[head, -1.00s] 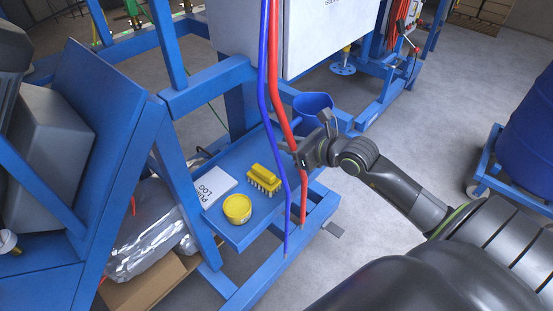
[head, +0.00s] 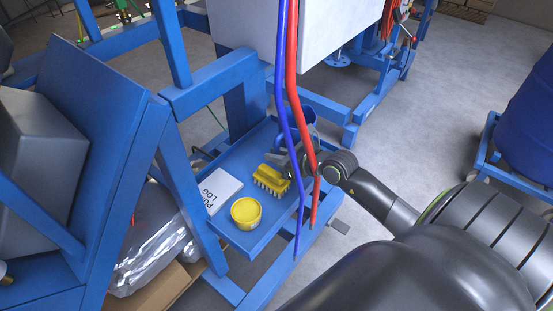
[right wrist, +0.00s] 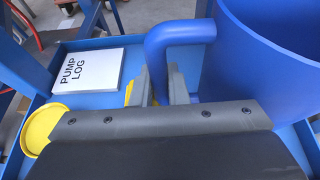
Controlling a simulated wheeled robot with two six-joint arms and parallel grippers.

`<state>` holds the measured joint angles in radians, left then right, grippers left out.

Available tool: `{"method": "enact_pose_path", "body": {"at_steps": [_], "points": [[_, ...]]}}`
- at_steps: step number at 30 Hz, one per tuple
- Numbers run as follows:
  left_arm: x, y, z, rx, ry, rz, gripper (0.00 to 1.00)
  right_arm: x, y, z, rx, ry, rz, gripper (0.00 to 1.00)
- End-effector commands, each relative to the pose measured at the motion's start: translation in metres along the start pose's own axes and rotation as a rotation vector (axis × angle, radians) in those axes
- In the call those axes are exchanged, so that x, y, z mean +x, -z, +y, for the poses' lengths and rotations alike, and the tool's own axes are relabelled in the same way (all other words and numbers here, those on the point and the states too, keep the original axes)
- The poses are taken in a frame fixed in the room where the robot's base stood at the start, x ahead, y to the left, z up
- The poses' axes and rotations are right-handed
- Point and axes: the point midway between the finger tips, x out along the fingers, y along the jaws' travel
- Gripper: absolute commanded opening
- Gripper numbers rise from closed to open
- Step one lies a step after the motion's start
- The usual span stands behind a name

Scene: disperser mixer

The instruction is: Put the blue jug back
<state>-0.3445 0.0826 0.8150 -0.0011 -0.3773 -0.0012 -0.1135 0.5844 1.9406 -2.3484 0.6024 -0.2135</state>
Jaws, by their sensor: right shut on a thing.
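The blue jug (head: 309,132) is at the far right corner of the blue shelf (head: 232,232), partly behind the hoses in the head view. In the right wrist view the jug (right wrist: 268,65) fills the upper right, with its handle (right wrist: 172,38) to the left. My right gripper (right wrist: 162,84) is shut on the handle; in the head view the gripper (head: 301,152) is partly hidden by the red hose. The jug looks about upright. I cannot tell whether its base touches the shelf. My left gripper is not in view.
A blue barrel (head: 530,125) stands at the right.

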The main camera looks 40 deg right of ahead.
Motion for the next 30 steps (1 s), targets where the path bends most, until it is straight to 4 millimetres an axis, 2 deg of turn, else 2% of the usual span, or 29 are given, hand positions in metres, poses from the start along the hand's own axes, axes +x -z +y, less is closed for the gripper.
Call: {"method": "enact_pose_path", "body": {"at_steps": [3,11,26,27,30], "points": [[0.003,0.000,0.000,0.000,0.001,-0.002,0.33,0.004,0.010,0.000,0.001,0.000,-0.002,0.00],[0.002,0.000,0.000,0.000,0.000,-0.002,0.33,0.004,0.009,0.000,-0.001,0.000,-0.002,0.00],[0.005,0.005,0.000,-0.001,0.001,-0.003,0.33,0.009,0.025,0.000,0.002,0.000,0.009,0.00],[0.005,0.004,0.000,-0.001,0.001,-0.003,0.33,0.009,0.026,0.000,0.004,0.000,0.012,0.19],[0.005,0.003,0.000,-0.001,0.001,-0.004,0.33,0.009,0.027,0.000,0.005,0.001,0.014,0.32]]}}
